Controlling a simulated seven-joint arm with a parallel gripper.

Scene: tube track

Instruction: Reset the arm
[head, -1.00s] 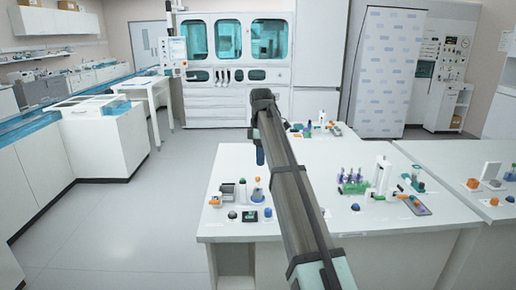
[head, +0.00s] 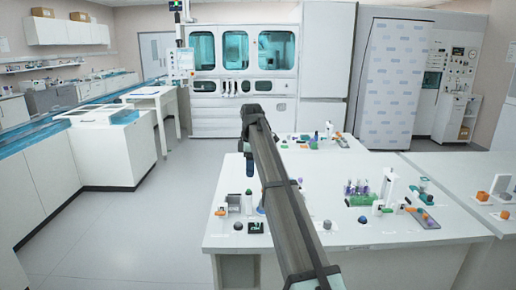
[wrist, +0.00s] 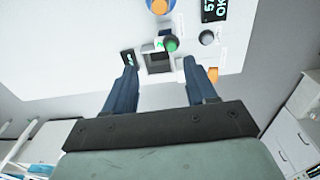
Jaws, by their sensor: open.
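My gripper (wrist: 158,88) is open in the wrist view, with its two dark blue fingers apart and nothing between them. Beyond the fingertips is a small dark grey device (wrist: 158,62) with a green knob (wrist: 171,44) beside it. In the head view my arm reaches forward over the white table (head: 340,262). The gripper end (head: 249,165) hangs down in front of the arm, small and partly hidden, above the left side of the table.
A black display (head: 255,228), dark knobs and an orange block (head: 220,212) stand on the table's left part. A green rack of tubes (head: 358,198) and a white stand (head: 388,186) are further right. The floor (head: 120,235) left of the table is clear.

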